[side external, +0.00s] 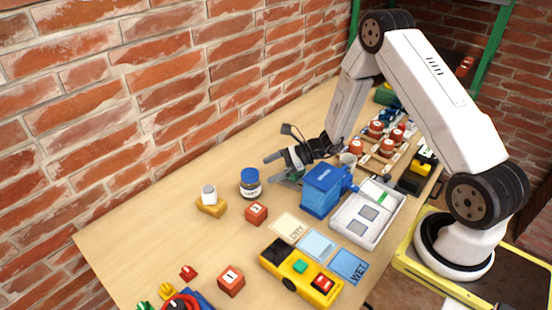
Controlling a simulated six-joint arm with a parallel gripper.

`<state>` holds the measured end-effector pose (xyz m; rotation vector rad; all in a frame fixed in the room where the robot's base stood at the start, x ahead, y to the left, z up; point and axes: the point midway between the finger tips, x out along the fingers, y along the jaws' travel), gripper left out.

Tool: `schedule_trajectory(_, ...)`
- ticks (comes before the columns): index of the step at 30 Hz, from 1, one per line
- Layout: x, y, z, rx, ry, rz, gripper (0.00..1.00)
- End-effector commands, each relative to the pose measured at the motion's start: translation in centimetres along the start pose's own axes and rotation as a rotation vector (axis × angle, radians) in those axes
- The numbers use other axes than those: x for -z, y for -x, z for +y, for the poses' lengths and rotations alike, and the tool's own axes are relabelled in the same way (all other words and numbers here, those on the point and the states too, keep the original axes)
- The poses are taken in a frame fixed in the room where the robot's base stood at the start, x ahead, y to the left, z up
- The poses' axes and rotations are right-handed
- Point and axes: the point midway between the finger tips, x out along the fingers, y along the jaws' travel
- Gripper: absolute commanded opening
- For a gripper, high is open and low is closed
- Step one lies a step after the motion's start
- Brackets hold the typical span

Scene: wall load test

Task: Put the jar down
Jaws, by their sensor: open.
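The jar (250,184) is dark with a blue lid and a pale label. It stands upright on the wooden table, left of my gripper. My gripper (270,169) is open, its fingers pointing left toward the jar. The fingertips look just right of the jar, with nothing visible between them. I cannot tell from this view how wide the gap to the jar is.
A blue box (322,190) stands close to my gripper, with a white tray (372,236) beside it.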

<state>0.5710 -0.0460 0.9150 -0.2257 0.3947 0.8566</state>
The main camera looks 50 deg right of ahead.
Motion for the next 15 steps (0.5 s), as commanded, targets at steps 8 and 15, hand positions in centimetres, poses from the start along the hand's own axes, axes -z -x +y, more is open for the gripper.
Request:
schedule_trajectory(8, -2.3, 0.5, 5.0, -0.219, 0.244, 0.139, 1.00)
schedule_trajectory(15, -3.7, 2.6, 9.9, -0.448, 0.563, 0.292, 1.00)
